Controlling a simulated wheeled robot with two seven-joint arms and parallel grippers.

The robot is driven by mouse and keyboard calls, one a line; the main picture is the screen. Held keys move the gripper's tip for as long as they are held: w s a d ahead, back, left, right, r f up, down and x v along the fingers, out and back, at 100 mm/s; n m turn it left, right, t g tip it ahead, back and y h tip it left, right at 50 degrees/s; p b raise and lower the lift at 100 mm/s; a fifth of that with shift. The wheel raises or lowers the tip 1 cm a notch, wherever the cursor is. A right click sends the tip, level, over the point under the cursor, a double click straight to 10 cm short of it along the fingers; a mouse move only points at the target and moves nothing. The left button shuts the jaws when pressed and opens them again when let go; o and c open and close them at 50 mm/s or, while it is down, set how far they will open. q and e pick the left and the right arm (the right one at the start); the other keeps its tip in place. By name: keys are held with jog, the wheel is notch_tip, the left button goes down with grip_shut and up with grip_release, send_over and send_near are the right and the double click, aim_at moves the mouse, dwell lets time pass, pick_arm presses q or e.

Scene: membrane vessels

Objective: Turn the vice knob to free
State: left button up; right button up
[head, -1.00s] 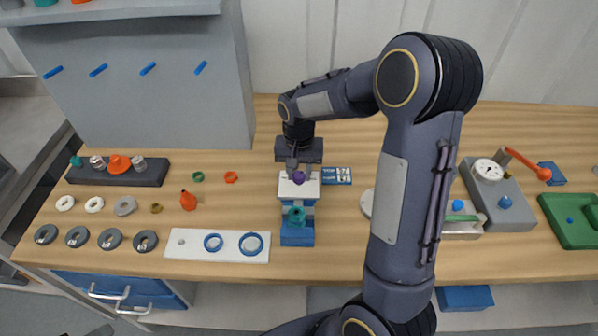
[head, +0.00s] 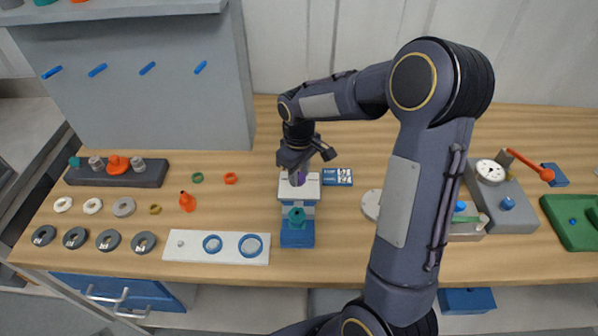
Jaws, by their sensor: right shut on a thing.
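The vice (head: 313,191) stands near the middle of the bench, with a white top block and a blue base. A teal part (head: 296,216) sits at its near end. The small purple knob (head: 300,177) is on top of the vice's far end, partly covered by my right gripper. My right gripper (head: 296,176) points down from above and is shut on the knob. The knob's marking cannot be read. My left gripper is not in view.
A blue card (head: 337,177) lies right of the vice. A white plate with blue rings (head: 217,259) lies to its front left. A grey gauge box with a red lever (head: 510,210) stands at the right. My right arm covers part of the bench.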

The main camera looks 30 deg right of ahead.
aim_at(299, 176)
jog(key=n, duration=0.4)
jog(key=shift+n+p, duration=0.3)
jog(key=shift+n, duration=1.8)
jog(key=o, duration=1)
jog(key=shift+c, duration=0.2)
notch_tip(299, 176, up, 8)
jog(key=shift+f, duration=0.25)
jog(key=shift+r, duration=0.2)
